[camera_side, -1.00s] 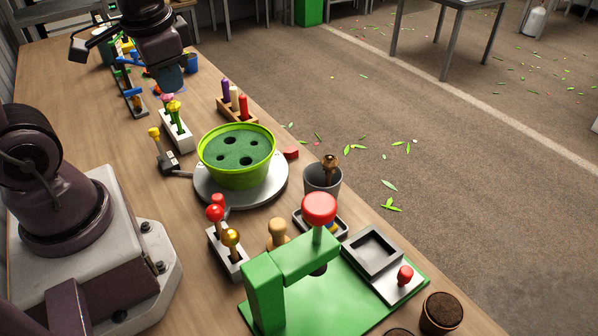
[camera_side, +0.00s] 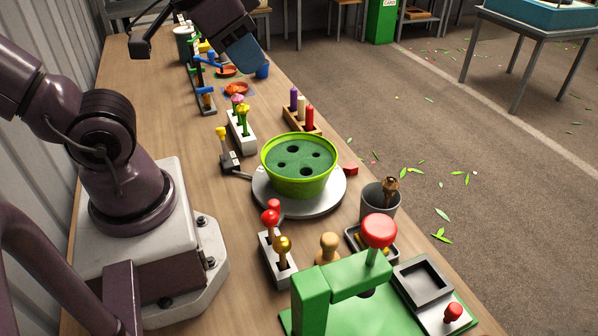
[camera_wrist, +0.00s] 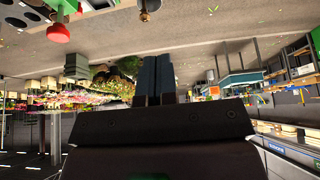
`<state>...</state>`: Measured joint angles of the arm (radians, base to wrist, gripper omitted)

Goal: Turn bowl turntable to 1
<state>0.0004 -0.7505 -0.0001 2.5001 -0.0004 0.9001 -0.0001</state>
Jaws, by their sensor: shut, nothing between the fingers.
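The bowl turntable is a grey round plate (camera_side: 325,203) carrying a lime-green bowl (camera_side: 297,180) with a dark green, holed top. The bowl stands upright on the plate. A small post with a yellow knob (camera_side: 221,131) on a dark base (camera_side: 230,162) stands at the turntable's left, and a dark arm runs from it to the plate. My gripper (camera_side: 250,57) is high at the top of the side view, well behind the turntable and apart from it. In the wrist view my gripper (camera_wrist: 157,76) has its two fingers together, empty. No number mark is readable on the turntable.
A red block (camera_side: 350,169) sits by the plate's right edge. A grey cup (camera_side: 379,202), a rack with red and gold knobs (camera_side: 277,261) and a green press (camera_side: 312,300) stand in front. A white flower holder (camera_side: 240,130) and a candle-like rack (camera_side: 302,120) stand behind.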

